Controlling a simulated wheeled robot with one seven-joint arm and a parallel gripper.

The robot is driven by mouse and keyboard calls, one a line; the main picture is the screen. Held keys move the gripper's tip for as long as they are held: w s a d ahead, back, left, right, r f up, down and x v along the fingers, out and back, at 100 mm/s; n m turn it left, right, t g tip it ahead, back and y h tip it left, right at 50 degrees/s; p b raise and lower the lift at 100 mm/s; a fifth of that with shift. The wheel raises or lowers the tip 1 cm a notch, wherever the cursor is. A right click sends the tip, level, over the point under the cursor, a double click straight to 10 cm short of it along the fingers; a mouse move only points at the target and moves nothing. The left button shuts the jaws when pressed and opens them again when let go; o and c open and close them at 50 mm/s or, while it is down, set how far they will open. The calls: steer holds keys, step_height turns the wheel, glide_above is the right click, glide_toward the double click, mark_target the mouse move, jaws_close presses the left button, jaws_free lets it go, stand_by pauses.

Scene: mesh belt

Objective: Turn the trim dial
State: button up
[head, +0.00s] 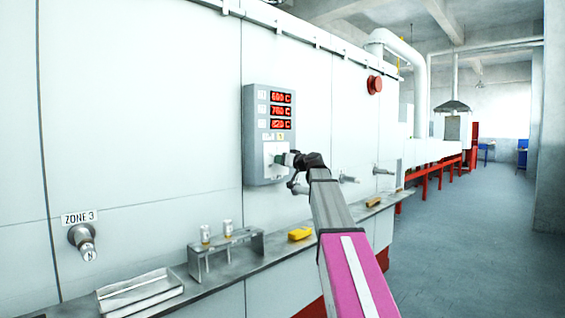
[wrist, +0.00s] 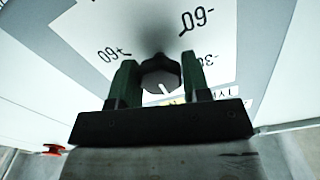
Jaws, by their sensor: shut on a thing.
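The trim dial (wrist: 160,73) is a dark faceted knob with a white pointer line, in the middle of the wrist view. It sits on a white scale plate (wrist: 228,62), printed with numbers such as 60 and 30, which appear upside down. My gripper (wrist: 161,78) has its green fingers on both sides of the dial and is shut on it. In the head view my gripper (head: 288,159) reaches the lower part of a grey control box (head: 247,135), and its fingers hide most of the dial there.
Red digital displays (head: 281,110) sit above the plate. Below, a ledge holds a metal tray (head: 140,292), a small rack (head: 226,245) with two little jars, and a yellow item (head: 300,233). A ZONE 3 knob (head: 82,240) is at left. The floor (head: 470,250) at right is clear.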

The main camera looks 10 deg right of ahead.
steer(key=shift+m, duration=0.3)
steer(key=m, duration=0.5)
steer(key=shift+m, duration=0.3)
steer(key=m, duration=0.5)
steer(key=shift+m, duration=0.4)
steer(key=o, duration=0.9)
steer(key=v, duration=1)
steer(key=shift+s+d, duration=0.2)
steer(key=shift+s, duration=0.15)
